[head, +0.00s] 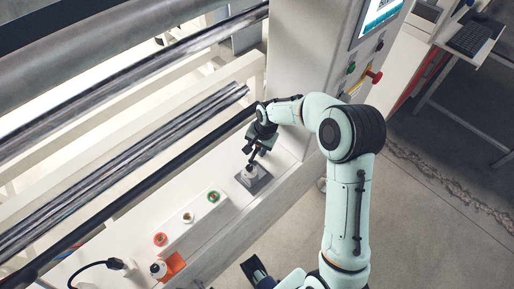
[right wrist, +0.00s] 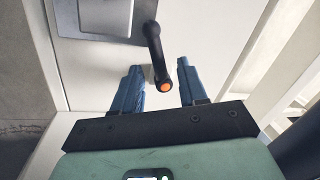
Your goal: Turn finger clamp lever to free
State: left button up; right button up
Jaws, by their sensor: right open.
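The finger clamp lever (right wrist: 154,45) is a black bar with an orange-tipped end. In the right wrist view it reaches from a grey metal plate (right wrist: 72,18) down to between the fingers of my right gripper (right wrist: 161,80). The fingers are open, one on each side of the lever end, with a visible gap on both sides. In the head view my right gripper (head: 256,148) is above the dark clamp plate (head: 257,186) and hides most of the lever. A dark part at the bottom edge may be my left gripper (head: 256,270); its jaws are unclear.
Red, white and green round fittings (head: 188,217) line the white bench left of the clamp. Long dark rollers (head: 130,155) run behind. A control cabinet (head: 305,55) with a red button stands beyond my arm.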

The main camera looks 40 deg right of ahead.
jog(key=shift+f, duration=0.15)
grip_shut()
